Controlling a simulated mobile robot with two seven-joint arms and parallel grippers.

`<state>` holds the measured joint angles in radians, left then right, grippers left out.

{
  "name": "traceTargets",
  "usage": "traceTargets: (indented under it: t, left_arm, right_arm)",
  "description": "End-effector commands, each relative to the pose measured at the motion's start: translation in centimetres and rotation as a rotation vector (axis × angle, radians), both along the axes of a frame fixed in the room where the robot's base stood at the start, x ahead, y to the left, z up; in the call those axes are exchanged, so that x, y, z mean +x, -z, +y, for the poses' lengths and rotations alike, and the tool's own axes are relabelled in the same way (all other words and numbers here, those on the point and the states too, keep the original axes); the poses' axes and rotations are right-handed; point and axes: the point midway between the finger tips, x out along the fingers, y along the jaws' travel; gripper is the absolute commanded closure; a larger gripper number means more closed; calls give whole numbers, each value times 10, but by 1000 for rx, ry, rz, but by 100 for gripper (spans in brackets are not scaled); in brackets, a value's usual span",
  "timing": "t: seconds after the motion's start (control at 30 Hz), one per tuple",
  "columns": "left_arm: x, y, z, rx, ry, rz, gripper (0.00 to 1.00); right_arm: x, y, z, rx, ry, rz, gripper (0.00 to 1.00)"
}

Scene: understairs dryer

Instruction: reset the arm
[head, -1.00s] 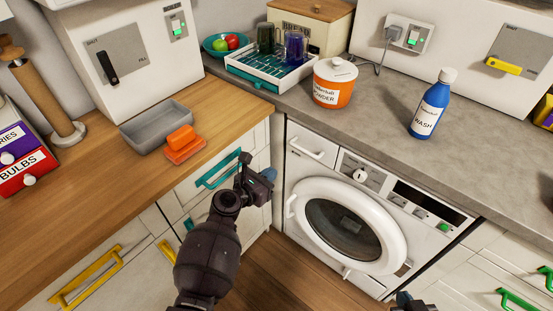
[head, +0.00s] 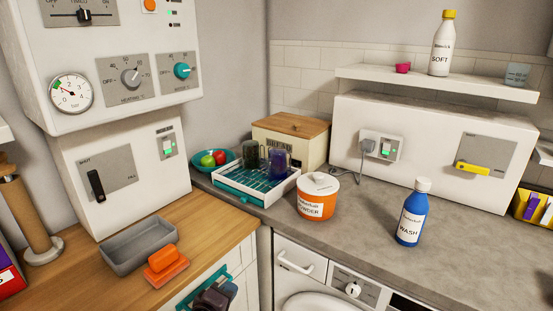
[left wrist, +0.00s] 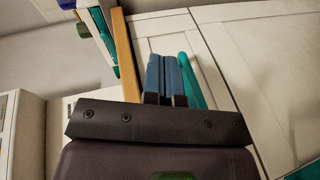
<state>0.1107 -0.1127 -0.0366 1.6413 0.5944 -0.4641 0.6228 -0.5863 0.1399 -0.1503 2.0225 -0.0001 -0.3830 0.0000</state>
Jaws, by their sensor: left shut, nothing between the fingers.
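My left gripper (head: 222,290) shows at the bottom of the head view, in front of the white cabinet below the wooden counter. In the left wrist view its two blue fingers (left wrist: 166,78) are together with nothing between them. A teal handle (left wrist: 190,80) is just beside the fingers in that view; I cannot tell whether they touch. Most of my left arm is below the head view. My right gripper is not in view.
The grey worktop (head: 350,225) holds an orange powder tub (head: 317,203), a blue wash bottle (head: 412,215) and a dish rack (head: 245,188). A washing machine (head: 300,285) stands below.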

Motion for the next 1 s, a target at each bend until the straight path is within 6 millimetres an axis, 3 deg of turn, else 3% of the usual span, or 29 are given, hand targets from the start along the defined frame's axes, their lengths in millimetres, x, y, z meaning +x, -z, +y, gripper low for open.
traceTargets:
  t: [0.2, 0.4, 0.53, 0.7, 0.83, 1.0]
  left_arm:
    - [-61, 16, 64, 708, 51, -152, 100]
    - [-138, 34, 110, 1190, 141, -171, 100]
    - [-190, 49, 131, 1313, 191, -122, 100]
    - [-250, 74, 147, 1345, 259, -33, 100]
    - [-277, 88, 154, 1345, 288, 19, 100]
    - [-287, 93, 156, 1342, 295, 39, 100]
  right_arm:
    - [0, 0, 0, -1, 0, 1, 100]
    - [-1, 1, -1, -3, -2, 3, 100]
    - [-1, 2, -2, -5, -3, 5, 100]
    - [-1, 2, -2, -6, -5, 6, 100]
    - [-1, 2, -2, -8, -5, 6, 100]
    - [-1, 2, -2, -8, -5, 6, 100]
